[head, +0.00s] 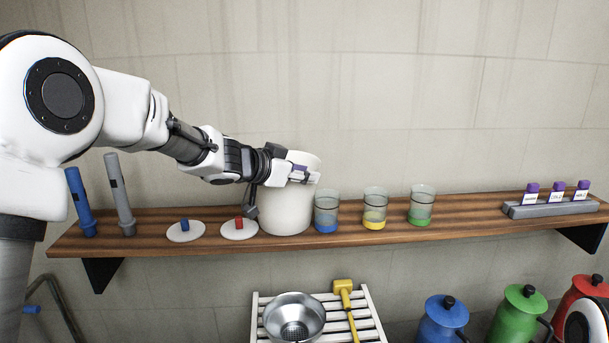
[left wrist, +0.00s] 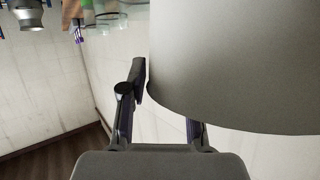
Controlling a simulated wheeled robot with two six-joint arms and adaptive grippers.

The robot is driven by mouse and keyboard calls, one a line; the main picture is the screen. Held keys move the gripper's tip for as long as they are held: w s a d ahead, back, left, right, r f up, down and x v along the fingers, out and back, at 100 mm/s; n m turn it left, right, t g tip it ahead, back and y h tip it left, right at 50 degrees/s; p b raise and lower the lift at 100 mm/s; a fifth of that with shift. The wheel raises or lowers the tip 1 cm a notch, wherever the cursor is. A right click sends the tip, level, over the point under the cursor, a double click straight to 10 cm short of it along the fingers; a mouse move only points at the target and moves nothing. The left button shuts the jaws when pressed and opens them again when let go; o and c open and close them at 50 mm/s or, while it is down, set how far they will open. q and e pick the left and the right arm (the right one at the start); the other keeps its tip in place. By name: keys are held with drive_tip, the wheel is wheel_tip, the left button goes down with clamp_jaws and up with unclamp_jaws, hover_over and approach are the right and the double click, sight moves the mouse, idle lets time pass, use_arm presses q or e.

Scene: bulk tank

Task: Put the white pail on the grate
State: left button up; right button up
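The white pail (head: 285,217) stands upright on the wooden shelf, between a white lid and the blue-filled beaker. My left gripper (head: 303,174) is at the pail's upper part in the head view. In the left wrist view the pail (left wrist: 240,60) fills the upper right and hides part of one finger. The fingers of my left gripper (left wrist: 160,105) are well apart there; whether either touches the pail cannot be told. The white slatted grate (head: 367,315) is low in front, below the shelf. My right gripper is not in view.
A metal strainer bowl (head: 294,318) and a yellow mallet (head: 345,300) lie on the grate. Beakers (head: 374,210) stand close right of the pail, two white lids (head: 186,232) left of it. Blue, green and red cans (head: 519,315) are at lower right.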

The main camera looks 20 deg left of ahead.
use_arm(q)
drive_tip(key=v, duration=1.2)
drive_tip(key=s+d+f+n+g+y, duration=0.1)
drive_tip(key=s+d+f+n+g, duration=0.15)
drive_tip(key=f, duration=0.95)
drive_tip(key=s+d+f+n+g, duration=0.1)
drive_tip(key=s+f, duration=0.2)
drive_tip(key=f, duration=0.9)
drive_tip(key=s+d+f+n+g+y, duration=0.1)
drive_tip(key=s+d+f+n+g, duration=0.15)
drive_tip(key=f, duration=0.95)
drive_tip(key=s+a+f+n+g+y, duration=0.1)
drive_tip(key=s+f+g+y, duration=0.1)
drive_tip(key=s+f, duration=1.1)
drive_tip(key=shift+s+a+f+g, duration=0.3)
drive_tip(key=shift+s+f+g, duration=0.1)
drive_tip(key=shift+s, duration=0.35)
drive_tip(key=shift+o, duration=0.3)
drive_tip(key=s+a+f+g+y, duration=0.1)
drive_tip(key=s+f, duration=0.1)
drive_tip(key=s, duration=0.5)
drive_tip(key=s+a+f+g+y, duration=0.1)
drive_tip(key=s+a+f+g, duration=0.1)
drive_tip(key=s, duration=0.5)
drive_tip(key=shift+s+a+f+n+y, duration=0.2)
drive_tip(key=shift+f+n+y, duration=0.15)
drive_tip(key=shift+f, duration=0.25)
drive_tip(key=shift+w, duration=0.15)
